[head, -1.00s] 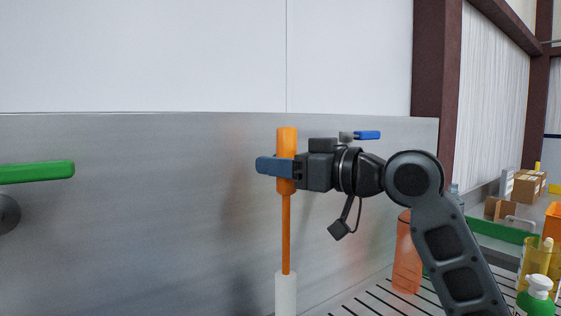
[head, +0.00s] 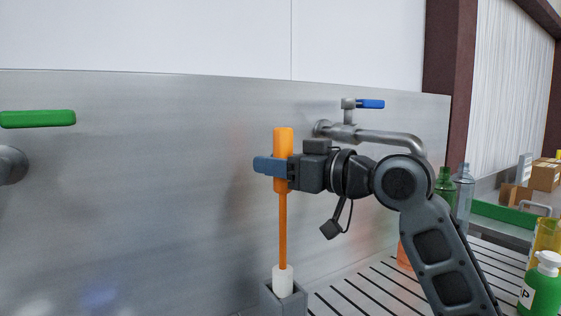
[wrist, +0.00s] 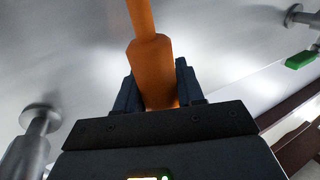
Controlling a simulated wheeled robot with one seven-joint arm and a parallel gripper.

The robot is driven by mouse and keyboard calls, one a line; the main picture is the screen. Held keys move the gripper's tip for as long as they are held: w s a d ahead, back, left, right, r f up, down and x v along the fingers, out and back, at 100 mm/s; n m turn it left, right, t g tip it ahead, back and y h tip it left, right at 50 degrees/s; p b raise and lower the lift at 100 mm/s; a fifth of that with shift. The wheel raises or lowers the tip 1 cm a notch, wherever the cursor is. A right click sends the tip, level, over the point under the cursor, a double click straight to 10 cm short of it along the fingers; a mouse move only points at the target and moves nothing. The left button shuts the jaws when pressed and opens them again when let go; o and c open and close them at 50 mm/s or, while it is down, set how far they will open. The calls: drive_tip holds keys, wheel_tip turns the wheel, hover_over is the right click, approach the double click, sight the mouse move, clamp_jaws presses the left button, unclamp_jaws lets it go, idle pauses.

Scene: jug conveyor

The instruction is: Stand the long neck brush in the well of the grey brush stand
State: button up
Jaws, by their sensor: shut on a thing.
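The long neck brush (head: 283,235) has a thick orange handle, a thin orange stem and a white head at its lower end. It is upright. My gripper (head: 272,166) is shut on the handle, which also shows between the dark fingers in the wrist view (wrist: 152,65). The grey brush stand (head: 268,300) is at the bottom edge of the head view, partly cut off. The white head is at the stand's open top, and its lower end appears inside the well, hidden by the front wall. I cannot tell whether it touches the bottom.
A steel back wall (head: 130,200) rises close behind the brush. A tap with a blue handle (head: 370,104) is behind my arm, and a green handle (head: 38,118) is at left. A slotted drain surface (head: 350,293) lies right of the stand. A green pump bottle (head: 541,290) stands at far right.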

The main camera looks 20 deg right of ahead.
drive_tip(key=o, duration=1.2)
